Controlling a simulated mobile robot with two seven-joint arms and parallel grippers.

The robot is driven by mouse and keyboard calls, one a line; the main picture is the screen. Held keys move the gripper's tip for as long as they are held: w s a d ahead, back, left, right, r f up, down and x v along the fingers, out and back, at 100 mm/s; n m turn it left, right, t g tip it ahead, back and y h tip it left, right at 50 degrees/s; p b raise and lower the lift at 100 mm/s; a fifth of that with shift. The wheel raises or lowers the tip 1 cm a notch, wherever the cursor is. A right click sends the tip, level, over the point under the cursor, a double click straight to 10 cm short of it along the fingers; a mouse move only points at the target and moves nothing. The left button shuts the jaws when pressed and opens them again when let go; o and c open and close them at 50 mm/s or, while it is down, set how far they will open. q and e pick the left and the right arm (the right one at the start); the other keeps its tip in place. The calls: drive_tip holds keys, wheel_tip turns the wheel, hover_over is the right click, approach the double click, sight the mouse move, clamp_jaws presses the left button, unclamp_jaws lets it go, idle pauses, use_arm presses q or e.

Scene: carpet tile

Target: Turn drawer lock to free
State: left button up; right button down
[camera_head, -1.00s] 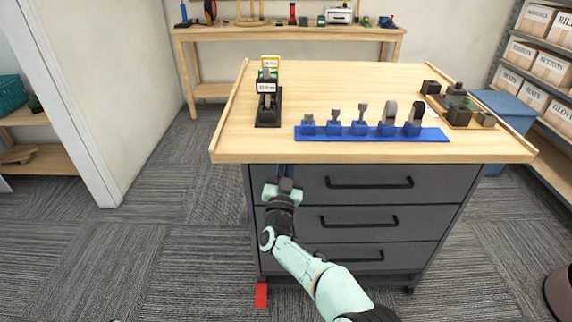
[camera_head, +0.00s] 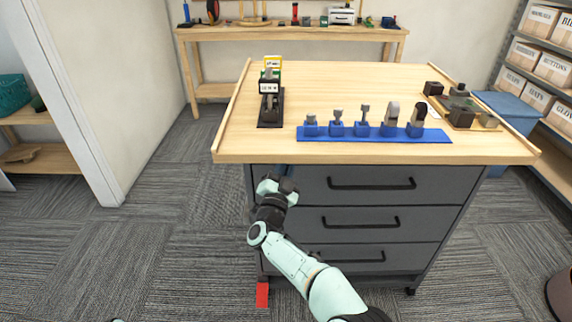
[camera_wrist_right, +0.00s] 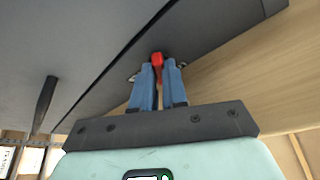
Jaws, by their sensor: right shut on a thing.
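The grey drawer cabinet (camera_head: 345,253) has three drawers with black handles under a wooden top. My right gripper (camera_head: 290,184) is at the upper left corner of its front, beside the top drawer (camera_head: 400,180). In the right wrist view, its blue fingers (camera_wrist_right: 158,68) are shut on a small red lock lever (camera_wrist_right: 157,58) at the cabinet front. A bit of silvery metal shows beside the fingertips. The lock's face is mostly hidden by the fingers, and the head view does not show the lever. My left gripper is not in view.
The wooden top (camera_head: 350,85) overhangs the drawers just above my gripper. It carries a blue tool rack (camera_head: 375,135), a black sign stand (camera_head: 270,120) and a dark tray (camera_head: 465,118). A red piece (camera_head: 262,294) sticks out low at the cabinet's left. Open carpet lies left.

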drive_tip(key=c, duration=1.2)
unclamp_jaws()
drive_tip(key=shift+o, duration=0.2)
drive_tip(key=shift+s, duration=0.1)
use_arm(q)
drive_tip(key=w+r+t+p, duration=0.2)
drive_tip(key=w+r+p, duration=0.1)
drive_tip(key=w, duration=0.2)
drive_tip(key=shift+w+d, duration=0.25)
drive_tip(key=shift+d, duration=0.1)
use_arm(e)
drive_tip(key=v, duration=1.3)
drive_tip(key=shift+s, duration=0.15)
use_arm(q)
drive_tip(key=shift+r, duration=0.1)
